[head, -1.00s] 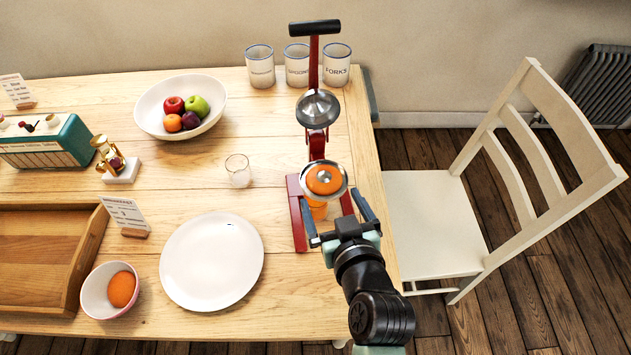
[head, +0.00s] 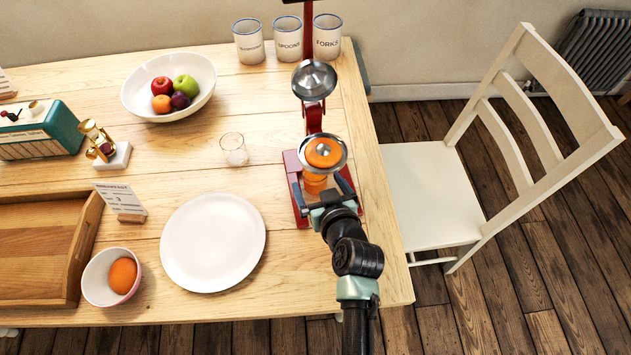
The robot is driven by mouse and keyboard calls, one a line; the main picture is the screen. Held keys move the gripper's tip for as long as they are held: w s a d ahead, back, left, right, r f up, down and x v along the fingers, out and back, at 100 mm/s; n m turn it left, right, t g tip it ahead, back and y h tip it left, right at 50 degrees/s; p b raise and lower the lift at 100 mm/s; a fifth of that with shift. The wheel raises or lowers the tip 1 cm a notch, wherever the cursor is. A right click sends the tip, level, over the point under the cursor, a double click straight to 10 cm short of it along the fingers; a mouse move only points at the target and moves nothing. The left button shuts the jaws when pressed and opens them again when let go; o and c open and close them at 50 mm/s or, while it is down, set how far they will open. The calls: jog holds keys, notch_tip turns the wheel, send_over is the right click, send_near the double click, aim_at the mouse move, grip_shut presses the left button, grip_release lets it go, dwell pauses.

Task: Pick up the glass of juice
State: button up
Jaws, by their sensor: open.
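The glass of juice (head: 314,184) stands on the base of the red citrus press (head: 291,170), under the press's metal cup. Orange shows through its side, and the cup hides its top. An orange half (head: 323,152) sits in the cup above it. My gripper (head: 322,184) is open, low at the front of the press. One finger lies on each side of the glass in the picture. I cannot tell whether either finger touches it.
An empty-looking small glass (head: 234,150) and a white plate (head: 212,243) stand left of the press. A fruit bowl (head: 133,96) and labelled cutlery jars (head: 288,40) are farther back. The table's right edge and a chair (head: 428,195) are close on the right.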

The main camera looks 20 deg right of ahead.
aim_at(319, 183)
jog(key=shift+x, duration=1.85)
jog(key=shift+d+r, duration=0.1)
jog(key=shift+r, duration=0.05)
grip_shut()
